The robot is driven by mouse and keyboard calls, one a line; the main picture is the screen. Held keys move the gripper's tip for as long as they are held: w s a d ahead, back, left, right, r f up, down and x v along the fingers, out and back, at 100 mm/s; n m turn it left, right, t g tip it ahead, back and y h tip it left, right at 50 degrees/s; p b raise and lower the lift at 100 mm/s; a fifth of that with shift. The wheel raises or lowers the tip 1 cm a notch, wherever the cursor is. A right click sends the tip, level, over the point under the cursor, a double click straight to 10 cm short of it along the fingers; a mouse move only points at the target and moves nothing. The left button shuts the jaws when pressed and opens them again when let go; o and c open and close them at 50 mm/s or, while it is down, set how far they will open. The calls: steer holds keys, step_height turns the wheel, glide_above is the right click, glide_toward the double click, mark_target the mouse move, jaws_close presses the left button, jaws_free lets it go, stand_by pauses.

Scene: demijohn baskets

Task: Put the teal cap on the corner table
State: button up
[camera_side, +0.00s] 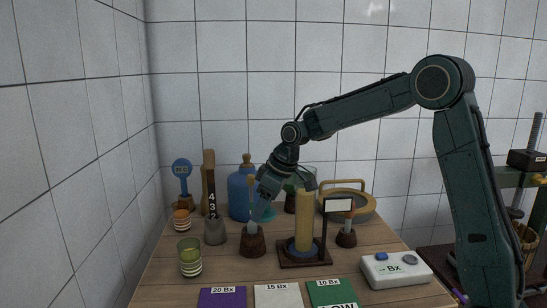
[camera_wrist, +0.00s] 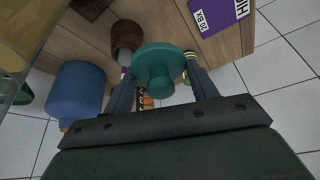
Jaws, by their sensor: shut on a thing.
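The teal cap is a round disc with a raised knob, clearest in the wrist view (camera_wrist: 158,70). My gripper (camera_wrist: 159,66) is shut on it, with one finger at each side. In the side view my gripper (camera_side: 262,202) points down over the left middle of the wooden table, and a bit of the cap (camera_side: 266,213) shows beside the fingers. The cap is above the tabletop, close to a brown bung. The wooden corner table (camera_side: 228,275) stands where two tiled walls meet; its bare wood also shows in the wrist view (camera_wrist: 92,42).
A brown bung (camera_side: 252,243) stands below my gripper. A yellow cylinder (camera_side: 303,222) is to its right, a blue jug (camera_side: 239,198) behind. A striped green glass (camera_side: 190,258) is at left. Cards (camera_side: 278,296) lie in front, beside a white meter (camera_side: 397,269). Some wood shows between the glass and bung.

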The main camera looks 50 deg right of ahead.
steer(key=shift+r, duration=1.6)
steer(key=shift+r, duration=0.1)
steer(key=shift+d+r, duration=0.1)
steer(key=shift+r, duration=0.1)
steer(key=s+d+r, duration=0.1)
steer(key=s+r, duration=0.1)
steer(key=r, duration=0.6)
steer(key=s+d+r+n, duration=0.1)
steer(key=s+d+r, duration=0.1)
steer(key=r, duration=0.5)
steer(key=shift+s+d+r, duration=0.15)
steer(key=shift+s+r, duration=0.2)
steer(key=shift+r, duration=0.05)
steer(key=shift+s+d+r, duration=0.1)
steer(key=shift+r, duration=0.1)
